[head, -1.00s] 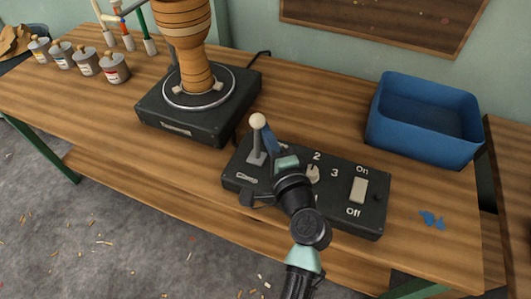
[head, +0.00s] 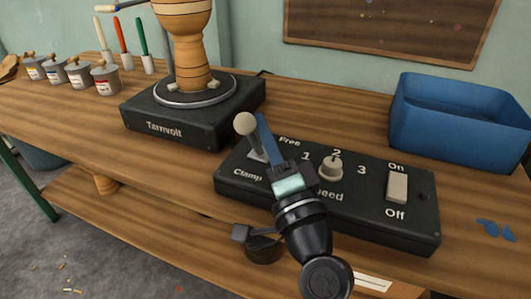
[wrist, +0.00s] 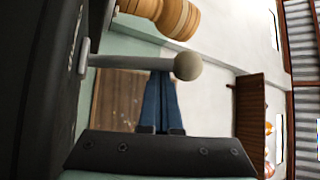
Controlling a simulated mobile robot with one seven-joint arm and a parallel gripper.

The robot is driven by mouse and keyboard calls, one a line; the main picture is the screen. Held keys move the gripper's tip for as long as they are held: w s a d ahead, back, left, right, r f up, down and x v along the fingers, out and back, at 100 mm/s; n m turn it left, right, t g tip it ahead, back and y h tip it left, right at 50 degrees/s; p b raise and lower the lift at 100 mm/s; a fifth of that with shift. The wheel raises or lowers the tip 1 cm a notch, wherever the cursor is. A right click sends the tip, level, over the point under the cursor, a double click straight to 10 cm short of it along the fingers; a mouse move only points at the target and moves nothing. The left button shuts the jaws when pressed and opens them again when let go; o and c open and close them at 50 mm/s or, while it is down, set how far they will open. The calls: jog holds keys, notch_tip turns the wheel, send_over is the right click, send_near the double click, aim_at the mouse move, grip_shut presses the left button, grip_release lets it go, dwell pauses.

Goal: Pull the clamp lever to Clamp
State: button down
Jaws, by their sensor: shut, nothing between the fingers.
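The clamp lever (head: 246,125) has a pale ball knob on a grey stalk and stands at the left end of the dark control box (head: 330,196). Its knob leans left and towards the front, on the side of the "Clamp" label; "Free" is printed behind it. My gripper (head: 262,122) is shut and empty, its blue fingers just right of and behind the lever. In the wrist view, the closed fingertips (wrist: 161,76) meet the grey stalk (wrist: 130,61) just below the knob (wrist: 187,66); I cannot tell whether they touch.
A speed knob (head: 331,168) and an On/Off switch (head: 397,187) sit right of my gripper on the box. The drum (head: 183,50) stands on a black base (head: 175,128) behind left. A blue bin (head: 455,125) stands at the back right. Several small pots are at left.

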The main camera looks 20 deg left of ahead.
jog(key=b, duration=0.2)
jog(key=shift+s+f+n+y+b, duration=0.3)
jog(key=shift+f+n+y+b, duration=0.05)
jog(key=shift+n+y+b, duration=0.05)
jog(key=shift+s+r+b, duration=0.1)
jog(key=shift+b, duration=0.4)
jog(key=shift+a+r+n, duration=0.1)
jog(key=shift+n, duration=0.2)
